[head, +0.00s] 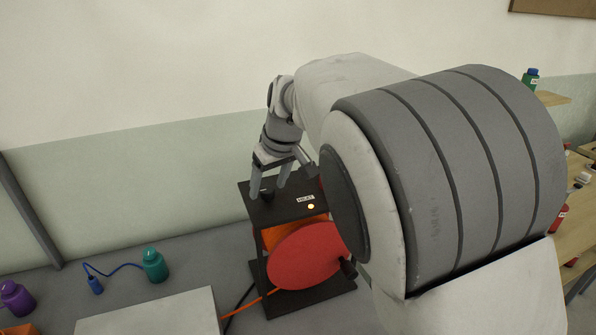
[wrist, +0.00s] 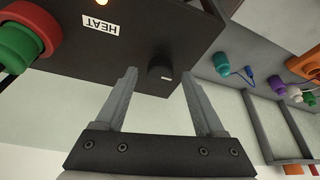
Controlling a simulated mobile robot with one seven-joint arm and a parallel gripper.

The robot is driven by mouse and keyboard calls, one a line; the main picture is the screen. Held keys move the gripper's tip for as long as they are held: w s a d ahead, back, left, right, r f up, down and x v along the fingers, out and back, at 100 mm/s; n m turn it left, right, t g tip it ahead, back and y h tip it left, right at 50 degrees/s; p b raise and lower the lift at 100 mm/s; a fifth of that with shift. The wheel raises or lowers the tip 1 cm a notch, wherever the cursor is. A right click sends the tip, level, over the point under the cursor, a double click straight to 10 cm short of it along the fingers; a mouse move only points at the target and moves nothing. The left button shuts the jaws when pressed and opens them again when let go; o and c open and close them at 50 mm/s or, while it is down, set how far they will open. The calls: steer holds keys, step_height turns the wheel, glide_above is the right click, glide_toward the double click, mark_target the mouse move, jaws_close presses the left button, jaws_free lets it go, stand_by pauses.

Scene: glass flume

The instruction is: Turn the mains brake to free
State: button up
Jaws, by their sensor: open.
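A dark box (head: 285,208) stands on the bench in the head view, and its face (wrist: 205,30) fills the upper middle of the wrist view. A black round knob (wrist: 160,70) with a small pale mark sits on that face. The mark is too small to read, so I cannot tell if it is the mains brake or how it is set. My gripper (head: 268,190) is open over the box top. In the wrist view its fingertips (wrist: 158,74) lie on either side of the knob, with a gap. I cannot tell their height above it.
A HEAT label (head: 305,198) and a lit amber lamp (head: 311,207) are on the box top. A red disc (head: 305,254) is on its front. A teal bottle (head: 154,266) and a pale block (head: 150,315) are left.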

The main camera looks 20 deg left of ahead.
steer(key=shift+w+a+f, duration=0.1)
steer(key=shift+f, duration=0.25)
jaws_close()
